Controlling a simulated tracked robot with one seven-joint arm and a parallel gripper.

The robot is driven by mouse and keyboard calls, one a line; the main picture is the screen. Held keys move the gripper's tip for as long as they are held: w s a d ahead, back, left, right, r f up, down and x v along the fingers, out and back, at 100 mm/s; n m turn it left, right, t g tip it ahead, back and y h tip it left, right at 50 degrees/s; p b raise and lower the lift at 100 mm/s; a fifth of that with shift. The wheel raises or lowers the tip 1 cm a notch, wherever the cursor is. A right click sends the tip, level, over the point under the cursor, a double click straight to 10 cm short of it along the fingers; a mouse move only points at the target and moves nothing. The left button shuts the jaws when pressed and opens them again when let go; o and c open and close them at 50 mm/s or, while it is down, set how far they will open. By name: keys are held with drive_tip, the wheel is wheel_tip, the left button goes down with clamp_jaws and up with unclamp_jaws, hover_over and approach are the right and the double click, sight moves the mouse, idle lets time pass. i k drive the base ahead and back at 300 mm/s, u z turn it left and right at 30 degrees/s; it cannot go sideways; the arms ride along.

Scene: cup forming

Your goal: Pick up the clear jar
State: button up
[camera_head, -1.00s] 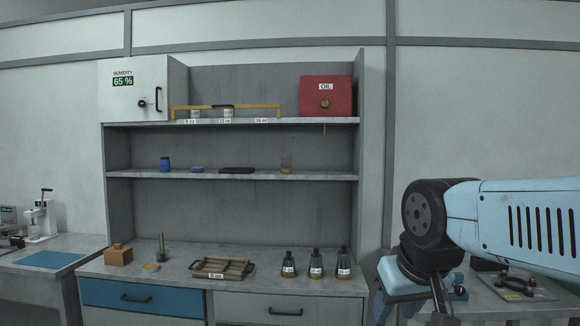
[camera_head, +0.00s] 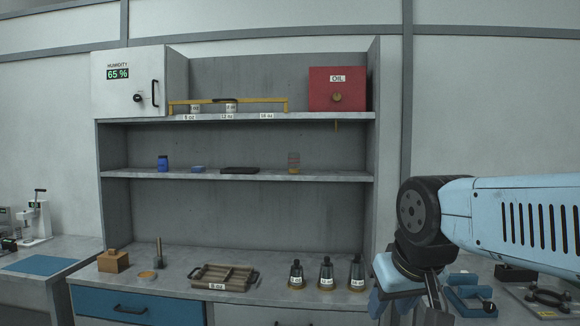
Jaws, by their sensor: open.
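The clear jar (camera_head: 293,163) stands upright on the middle shelf (camera_head: 335,174), toward its right end. It looks see-through with an amber tint low down; its details are too small to tell. My gripper (camera_head: 410,306) points down at the lower right, well below and to the right of the jar. It is open and apart from the jar, and its tips are partly cut off by the bottom edge of the picture.
A red OIL box (camera_head: 337,90) sits above. Dark bottles (camera_head: 326,272) and a wooden tray (camera_head: 224,278) stand on the bench below.

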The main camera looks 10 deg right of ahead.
sight(294, 158)
drive_tip(key=z, duration=0.25)
drive_tip(key=i, duration=1.45)
drive_tip(key=u, duration=0.35)
